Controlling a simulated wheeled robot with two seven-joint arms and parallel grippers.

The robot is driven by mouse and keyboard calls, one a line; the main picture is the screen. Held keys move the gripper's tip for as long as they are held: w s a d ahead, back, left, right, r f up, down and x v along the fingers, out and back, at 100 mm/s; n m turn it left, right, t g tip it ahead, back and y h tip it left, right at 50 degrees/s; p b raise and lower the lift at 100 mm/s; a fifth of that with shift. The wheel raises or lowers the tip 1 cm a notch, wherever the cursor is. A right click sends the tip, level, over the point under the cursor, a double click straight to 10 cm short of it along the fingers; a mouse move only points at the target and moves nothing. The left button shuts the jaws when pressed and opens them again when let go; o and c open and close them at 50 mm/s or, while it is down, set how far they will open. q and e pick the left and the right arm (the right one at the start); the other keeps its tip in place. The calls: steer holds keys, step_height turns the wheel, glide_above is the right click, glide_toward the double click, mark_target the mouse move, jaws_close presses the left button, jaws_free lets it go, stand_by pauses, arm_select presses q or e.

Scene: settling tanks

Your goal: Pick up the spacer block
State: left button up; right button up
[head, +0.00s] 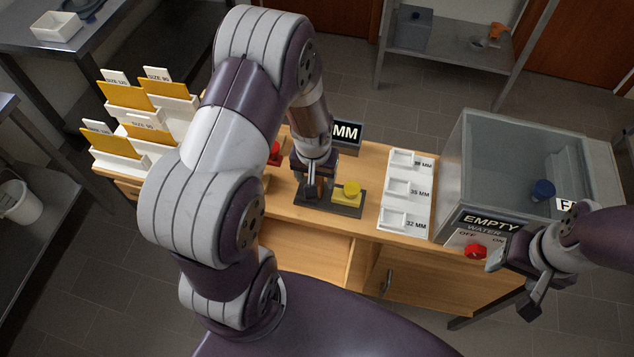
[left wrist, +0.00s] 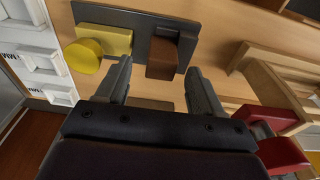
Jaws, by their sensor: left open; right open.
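A brown block (left wrist: 163,60), which looks like the spacer block, sits on a dark plate (left wrist: 133,68) in the left wrist view. Beside it on the plate is a yellow block with a round yellow knob (left wrist: 88,56). My left gripper (left wrist: 159,70) is open, with the brown block just beyond and partly between its fingertips; I cannot tell the gap in height. In the head view my left gripper (head: 315,190) is over the plate's left part and mostly hides the brown block; the yellow piece (head: 347,192) is right of it. My right gripper (head: 511,283) is open and empty, near the cabinet's right front.
White trays marked in MM (head: 407,190) stand right of the plate. A glass tank (head: 500,165) labelled EMPTY, with a red knob (head: 476,251), is further right. A display marked MM (head: 346,134) stands behind. Card holders (head: 125,150) are at left. A red item (head: 274,153) is close left.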

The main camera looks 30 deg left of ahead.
arm_select(q)
step_height(320, 180, down, 2)
steer(key=shift+a+f, duration=0.1)
steer(key=shift+w+f, duration=0.1)
steer(key=c, duration=1.1)
steer(key=shift+o, duration=0.2)
